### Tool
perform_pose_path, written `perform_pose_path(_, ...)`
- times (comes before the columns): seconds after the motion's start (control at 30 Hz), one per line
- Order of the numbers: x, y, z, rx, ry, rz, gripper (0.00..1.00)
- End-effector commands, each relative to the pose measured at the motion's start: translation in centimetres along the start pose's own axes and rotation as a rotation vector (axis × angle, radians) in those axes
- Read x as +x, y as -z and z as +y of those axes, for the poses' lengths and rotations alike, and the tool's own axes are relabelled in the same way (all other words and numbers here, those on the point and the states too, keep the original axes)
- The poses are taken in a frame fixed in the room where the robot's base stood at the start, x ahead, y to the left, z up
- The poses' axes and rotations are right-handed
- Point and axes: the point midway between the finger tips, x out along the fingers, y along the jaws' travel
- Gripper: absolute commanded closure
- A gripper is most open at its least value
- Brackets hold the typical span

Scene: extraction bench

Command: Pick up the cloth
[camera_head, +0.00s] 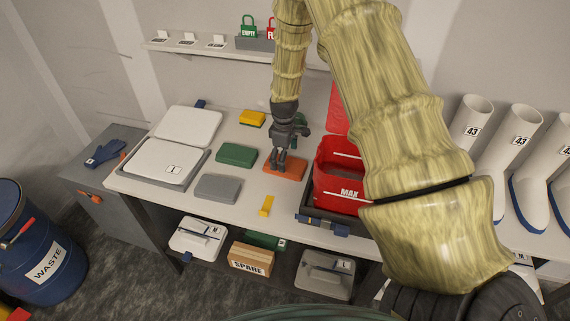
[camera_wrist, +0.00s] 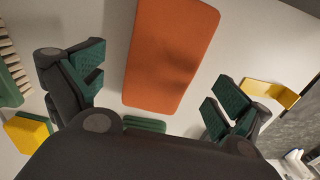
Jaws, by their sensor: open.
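An orange flat rectangular pad (camera_head: 293,170), which looks like a folded cloth, lies on the white bench top, left of the red bucket. My gripper (camera_head: 279,168) points down at it and covers part of its left side. In the wrist view the orange pad (camera_wrist: 172,45) lies between and beyond the two green-padded fingers of my gripper (camera_wrist: 158,82). The fingers are spread wide with nothing between them. I cannot tell the exact height of the fingertips above the pad.
A green pad (camera_head: 237,155), a grey pad (camera_head: 218,188) and a yellow block (camera_head: 252,118) lie to the left. The red bucket (camera_head: 338,183) stands close on the right. A yellow bracket (camera_head: 266,206) is near the front edge.

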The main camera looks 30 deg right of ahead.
Motion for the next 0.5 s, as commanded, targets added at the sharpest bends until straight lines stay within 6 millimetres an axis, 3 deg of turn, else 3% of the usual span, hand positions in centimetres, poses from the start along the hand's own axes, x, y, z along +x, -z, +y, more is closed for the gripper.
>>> perform_pose_path(0.23, 2.2, -0.5, -0.2, 0.001, 0.002, -0.001, 0.00)
perform_pose_path(0.5, 3.1, -0.4, -0.1, 0.001, 0.000, 0.000, 0.00)
